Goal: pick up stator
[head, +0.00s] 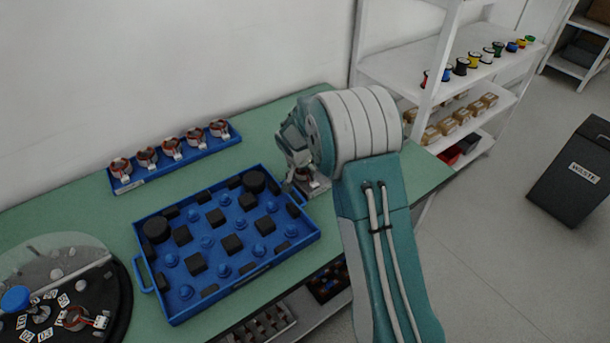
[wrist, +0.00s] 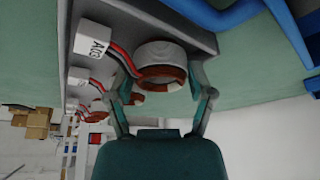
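A stator (wrist: 162,62) with a pale ring, copper windings, red and black wires and a white tag (wrist: 92,40) sits in a grey holder (wrist: 190,32) in the wrist view. My gripper (wrist: 162,88) is open, with one finger on each side of this stator. A small gap shows at the fingers, and I see no firm grip. In the head view my gripper (head: 295,178) points down at the table just right of the blue tray. A stator (head: 304,174) shows partly beneath it, mostly hidden. More stators (wrist: 80,80) stand in a row in the wrist view.
A blue tray (head: 170,312) with black blocks and blue pegs lies left of my gripper. Several stators (head: 172,148) stand on a blue rack (head: 230,140) by the wall. A round black fixture (head: 110,310) is at lower left. A white shelf (head: 400,75) stands at right.

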